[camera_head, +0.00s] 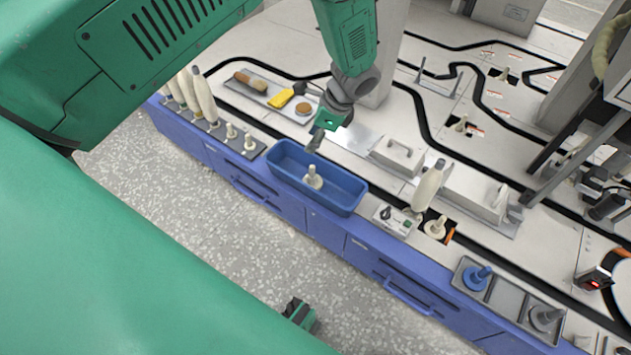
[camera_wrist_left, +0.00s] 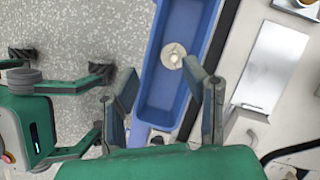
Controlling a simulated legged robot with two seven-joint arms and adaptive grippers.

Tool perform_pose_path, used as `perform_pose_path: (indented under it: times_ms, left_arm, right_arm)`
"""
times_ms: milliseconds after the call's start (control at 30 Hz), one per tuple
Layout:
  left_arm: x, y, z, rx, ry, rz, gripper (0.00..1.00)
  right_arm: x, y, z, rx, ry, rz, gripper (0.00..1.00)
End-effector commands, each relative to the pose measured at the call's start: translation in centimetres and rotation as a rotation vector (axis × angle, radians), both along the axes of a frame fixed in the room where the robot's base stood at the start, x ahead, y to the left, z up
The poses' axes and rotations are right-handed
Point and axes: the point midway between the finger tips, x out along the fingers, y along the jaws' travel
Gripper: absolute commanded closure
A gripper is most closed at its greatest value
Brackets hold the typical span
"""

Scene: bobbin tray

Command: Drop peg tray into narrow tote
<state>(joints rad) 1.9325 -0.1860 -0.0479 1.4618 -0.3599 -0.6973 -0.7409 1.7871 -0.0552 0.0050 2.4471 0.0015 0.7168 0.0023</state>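The narrow blue tote (camera_head: 345,197) stands at the front edge of the bench, and the left wrist view shows it too (camera_wrist_left: 154,95). One cream peg with a round base (camera_head: 313,178) is inside it, also visible in the left wrist view (camera_wrist_left: 174,54). A grey tray with cream pegs (camera_head: 252,153) lies left of the tote. A grey tray with a blue and a grey peg (camera_head: 500,297) lies at the far right. I cannot tell which is the peg tray. My left gripper (camera_head: 315,139) is over the tote's back side, its fingers (camera_wrist_left: 160,68) apart and empty.
A tray with a yellow item (camera_head: 280,99) and brushes lies behind the tote. A metal handled block (camera_head: 397,156) is behind. Open speckled floor lies in front.

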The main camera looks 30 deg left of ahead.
Motion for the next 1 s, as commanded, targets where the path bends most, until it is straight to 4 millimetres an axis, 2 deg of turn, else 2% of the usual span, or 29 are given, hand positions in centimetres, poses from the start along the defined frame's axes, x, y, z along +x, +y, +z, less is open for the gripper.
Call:
perform_pose_path:
  times_ms: [33,200,400,900,1000]
  left_arm:
    - [0.3,-0.5,1.2,0.0,-0.004,-0.002,0.61]
    - [0.7,-1.8,4.2,0.002,-0.002,-0.002,0.61]
    - [1.0,-2.6,6.1,0.002,0.001,-0.002,0.61]
    - [1.0,-2.7,6.5,0.003,0.002,-0.002,0.61]
    - [0.5,-2.8,5.8,-0.007,-0.001,0.012,0.61]
  right_arm:
    - [0.0,0.0,0.0,0.0,0.0,0.0,1.0]
    - [0.0,0.0,0.0,0.0,0.0,0.0,1.0]
    - [0.0,0.0,0.0,0.0,0.0,0.0,1.0]
    - [0.2,0.0,-0.1,0.0,0.003,0.0,1.0]
    - [0.2,0.0,-0.1,0.0,0.003,0.0,1.0]
